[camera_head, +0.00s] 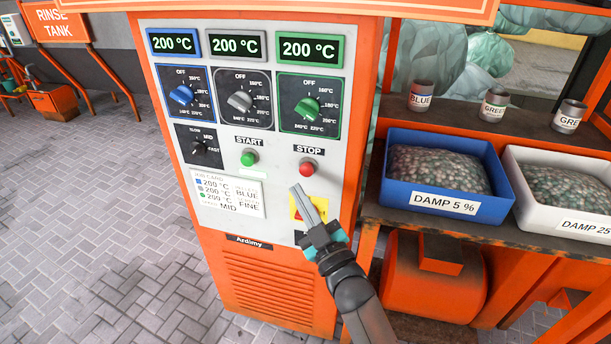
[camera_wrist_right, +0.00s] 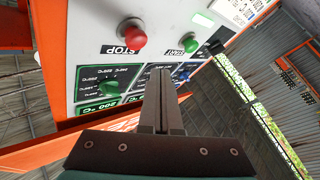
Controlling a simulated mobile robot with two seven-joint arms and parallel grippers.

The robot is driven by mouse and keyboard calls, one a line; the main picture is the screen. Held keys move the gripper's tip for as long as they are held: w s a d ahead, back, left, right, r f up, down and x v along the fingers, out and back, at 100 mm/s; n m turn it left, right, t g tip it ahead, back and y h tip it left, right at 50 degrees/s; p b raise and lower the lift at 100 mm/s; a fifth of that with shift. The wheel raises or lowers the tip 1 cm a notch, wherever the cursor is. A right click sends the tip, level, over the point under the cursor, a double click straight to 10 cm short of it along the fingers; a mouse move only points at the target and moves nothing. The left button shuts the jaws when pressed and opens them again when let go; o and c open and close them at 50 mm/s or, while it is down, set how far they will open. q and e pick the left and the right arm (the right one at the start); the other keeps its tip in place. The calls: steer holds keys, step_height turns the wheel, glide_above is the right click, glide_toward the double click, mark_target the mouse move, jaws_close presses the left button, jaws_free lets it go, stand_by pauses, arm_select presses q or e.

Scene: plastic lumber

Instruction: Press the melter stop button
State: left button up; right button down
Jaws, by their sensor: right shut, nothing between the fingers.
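The red stop button (camera_head: 307,168) sits under the STOP label on the white control panel (camera_head: 275,185) of the orange melter. It also shows in the right wrist view (camera_wrist_right: 132,34), at the upper left. The green start button (camera_head: 249,157) is to its left, and it shows in the right wrist view (camera_wrist_right: 190,43) too. My right gripper (camera_head: 298,190) is shut and empty. In the head view its tips are just below and slightly left of the stop button, apart from it as far as I can tell. My left gripper is not in view.
A yellow and red switch (camera_head: 309,208) is partly hidden behind my right gripper. Three dials and displays reading 200 °C are higher on the panel. A shelf to the right holds a blue bin (camera_head: 442,205), a white bin (camera_head: 518,196) and labelled cups. Paved floor is free at left.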

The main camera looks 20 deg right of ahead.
mark_target(307, 169)
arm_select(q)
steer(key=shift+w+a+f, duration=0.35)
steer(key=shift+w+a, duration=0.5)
arm_select(e)
steer(key=shift+w+d, duration=0.45)
steer(key=shift+w, duration=0.2)
steer(key=shift+w+d, duration=0.45)
steer(key=shift+w, duration=0.15)
arm_select(q)
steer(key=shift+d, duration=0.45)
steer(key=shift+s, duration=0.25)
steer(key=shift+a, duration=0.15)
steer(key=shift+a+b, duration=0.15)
steer(key=shift+b, duration=0.2)
arm_select(e)
steer(key=shift+w+d, duration=0.2)
steer(key=shift+w, duration=0.15)
